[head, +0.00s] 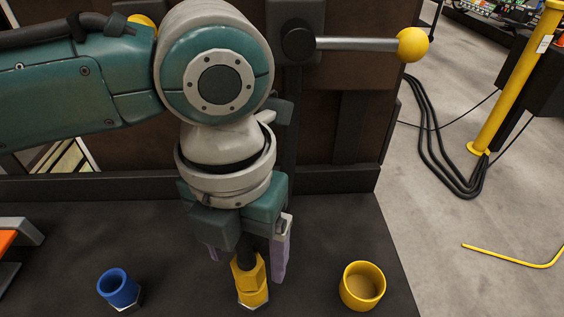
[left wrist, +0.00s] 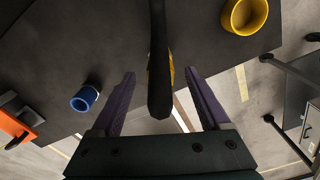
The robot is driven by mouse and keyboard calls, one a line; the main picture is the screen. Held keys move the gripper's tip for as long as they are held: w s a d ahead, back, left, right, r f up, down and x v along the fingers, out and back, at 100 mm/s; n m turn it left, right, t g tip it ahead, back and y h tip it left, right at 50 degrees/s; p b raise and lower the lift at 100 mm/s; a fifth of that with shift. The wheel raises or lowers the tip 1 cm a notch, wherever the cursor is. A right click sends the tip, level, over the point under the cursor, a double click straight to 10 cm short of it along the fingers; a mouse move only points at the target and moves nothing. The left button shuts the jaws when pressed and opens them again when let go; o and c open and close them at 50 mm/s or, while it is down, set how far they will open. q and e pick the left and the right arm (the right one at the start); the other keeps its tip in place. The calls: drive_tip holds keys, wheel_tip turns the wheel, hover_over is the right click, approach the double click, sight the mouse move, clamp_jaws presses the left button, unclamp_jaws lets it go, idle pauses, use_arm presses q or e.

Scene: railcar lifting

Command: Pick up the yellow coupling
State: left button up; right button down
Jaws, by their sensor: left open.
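The yellow coupling (head: 249,284) stands upright on the dark table top near the front edge of the head view, with a faceted hex body and a black hose or stem rising from its top. My left gripper (head: 247,262) points down over it, open, its purple fingers on either side of the black stem and upper coupling. In the left wrist view the black stem (left wrist: 159,60) runs between the two spread fingers and hides most of the coupling, with only yellow slivers showing. I cannot tell whether a finger touches it. My right gripper is not in view.
A yellow cup (head: 362,286) stands to the right of the coupling, and a blue fitting (head: 118,288) to the left. A dark panel with a yellow-knobbed lever (head: 411,44) rises behind. An orange-and-grey object (head: 18,240) sits at the far left. The table between these is bare.

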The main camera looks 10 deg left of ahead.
use_arm(q)
clamp_jaws()
idle(0.7)
